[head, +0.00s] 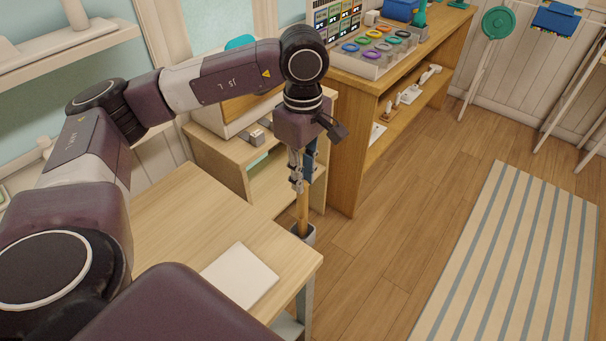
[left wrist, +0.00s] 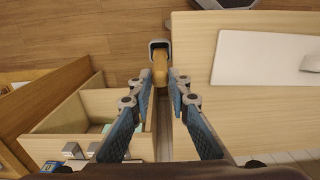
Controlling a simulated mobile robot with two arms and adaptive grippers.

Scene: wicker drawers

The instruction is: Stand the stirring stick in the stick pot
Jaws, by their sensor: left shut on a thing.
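The stirring stick (head: 302,211) is a light wooden rod held roughly upright. My left gripper (head: 298,184) is shut on its upper part; the stick also shows between the fingers in the left wrist view (left wrist: 160,72). The grey stick pot (head: 308,238) is below the gripper, beside the corner of the wooden table. In the left wrist view the pot (left wrist: 152,46) has a dark opening beyond the stick. The stick's lower end overlaps the pot's mouth; how deep it reaches I cannot tell. My right gripper is not in view.
The light wooden table (head: 180,222) carries a pale flat board (head: 240,277). A wooden cabinet (head: 277,185) with open compartments stands behind the gripper. A taller shelf unit (head: 350,150) with colourful rings on top stands to the right. The wooden floor (head: 400,215) is open beside a striped rug (head: 520,260).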

